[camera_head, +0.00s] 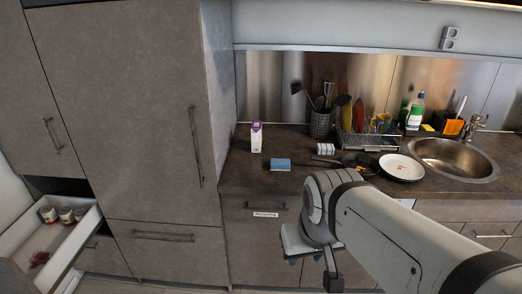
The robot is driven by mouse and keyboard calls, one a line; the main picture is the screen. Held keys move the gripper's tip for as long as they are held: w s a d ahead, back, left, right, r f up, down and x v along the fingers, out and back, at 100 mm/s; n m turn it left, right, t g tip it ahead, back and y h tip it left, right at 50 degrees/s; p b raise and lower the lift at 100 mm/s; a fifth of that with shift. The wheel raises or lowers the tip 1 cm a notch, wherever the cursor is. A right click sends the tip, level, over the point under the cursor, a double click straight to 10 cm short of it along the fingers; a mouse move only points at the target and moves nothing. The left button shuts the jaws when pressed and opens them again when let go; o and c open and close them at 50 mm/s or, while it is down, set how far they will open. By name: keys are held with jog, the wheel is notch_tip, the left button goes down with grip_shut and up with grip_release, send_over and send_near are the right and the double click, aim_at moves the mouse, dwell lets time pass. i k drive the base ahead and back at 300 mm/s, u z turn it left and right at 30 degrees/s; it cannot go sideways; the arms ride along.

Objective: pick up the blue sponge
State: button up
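The blue sponge (280,165) lies on the dark countertop near its front edge, in the left part of the counter. Its top is blue and a lighter side faces me. My gripper (312,272) hangs at the end of my pale arm, in front of the lower cabinets. It is below the counter's height in the picture and apart from the sponge. Its fingers are small and partly hidden by the wrist, so I cannot tell whether they are open or shut.
A white and purple carton (256,138) stands behind and left of the sponge. A small white item (325,149), a dark pan (359,164) and a white plate (401,167) are to the right. A drawer (78,246) is open at lower left.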

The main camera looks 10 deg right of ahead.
aim_at(276, 164)
jog(key=i, duration=1.6)
jog(key=z, duration=0.05)
